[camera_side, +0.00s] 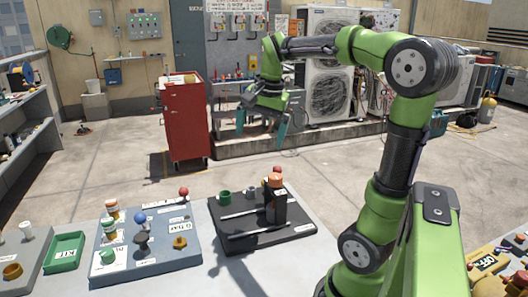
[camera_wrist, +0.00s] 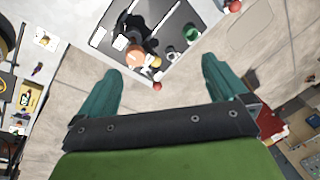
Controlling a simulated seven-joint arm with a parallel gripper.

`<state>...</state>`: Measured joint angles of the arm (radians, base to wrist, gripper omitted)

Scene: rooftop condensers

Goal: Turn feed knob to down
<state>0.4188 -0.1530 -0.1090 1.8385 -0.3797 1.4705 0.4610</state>
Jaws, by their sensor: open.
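My gripper (camera_side: 262,125) is open and empty, held high above and behind the bench. Its two teal fingers are spread in the wrist view (camera_wrist: 161,70). I cannot read which control is the feed knob. A grey-blue panel (camera_side: 160,263) carries a blue ball knob (camera_side: 140,218), a dark knob (camera_side: 142,240), a green knob (camera_side: 107,257) and a brass knob (camera_side: 180,242). A black board (camera_side: 248,246) to its right carries a green cup-shaped part (camera_side: 225,197) and a dark upright part with an orange top (camera_side: 275,181). The board also shows beyond the fingers in the wrist view (camera_wrist: 178,15).
A green tray (camera_side: 64,252) lies left of the grey-blue panel. A red tool cabinet (camera_side: 186,120) stands on the floor behind the bench. The air around my gripper looks clear.

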